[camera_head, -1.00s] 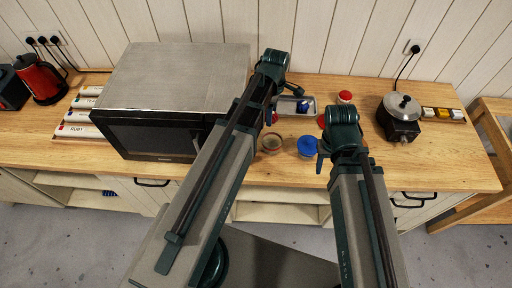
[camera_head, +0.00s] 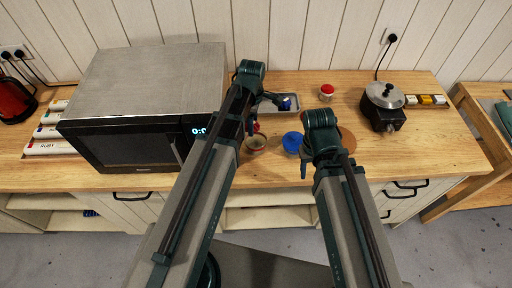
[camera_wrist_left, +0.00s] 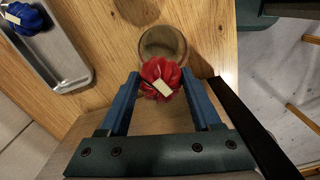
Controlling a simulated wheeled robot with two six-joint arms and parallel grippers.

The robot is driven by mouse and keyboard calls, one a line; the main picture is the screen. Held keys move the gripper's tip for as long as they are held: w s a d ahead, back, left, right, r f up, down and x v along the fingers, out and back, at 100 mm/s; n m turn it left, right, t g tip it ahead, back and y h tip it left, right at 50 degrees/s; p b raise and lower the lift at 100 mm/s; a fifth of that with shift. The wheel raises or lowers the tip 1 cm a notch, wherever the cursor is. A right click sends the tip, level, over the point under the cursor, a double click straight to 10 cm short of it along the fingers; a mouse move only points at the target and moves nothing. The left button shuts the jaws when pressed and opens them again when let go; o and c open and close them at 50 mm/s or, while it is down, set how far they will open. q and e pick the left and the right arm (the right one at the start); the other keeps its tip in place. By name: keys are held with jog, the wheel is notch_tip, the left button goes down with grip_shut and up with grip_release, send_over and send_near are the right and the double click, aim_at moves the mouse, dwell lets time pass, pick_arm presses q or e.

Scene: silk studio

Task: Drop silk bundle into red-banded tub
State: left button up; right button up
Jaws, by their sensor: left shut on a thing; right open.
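My left gripper (camera_wrist_left: 161,80) is shut on a red silk bundle (camera_wrist_left: 161,72) with a pale tag. The bundle also shows small in the head view (camera_head: 256,127), partly behind my left arm. A round open tub (camera_head: 256,145) stands on the counter just in front of the bundle. In the left wrist view the tub (camera_wrist_left: 144,44) is a ring right beyond the bundle, which overlaps its near rim. The bundle looks held above the counter; the height is hard to judge. My right gripper (camera_head: 304,165) is open and empty.
A grey tray (camera_head: 267,107) holds a blue bundle (camera_head: 288,103). A red-topped white container (camera_head: 327,92), a black cooker (camera_head: 383,105) and a large microwave (camera_head: 150,90) also occupy the counter.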

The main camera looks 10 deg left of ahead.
pick_arm(q)
jog(key=o, duration=1.4)
notch_tip(320, 180, up, 14)
jog(key=p, duration=1.4)
jog(key=shift+f, duration=0.15)
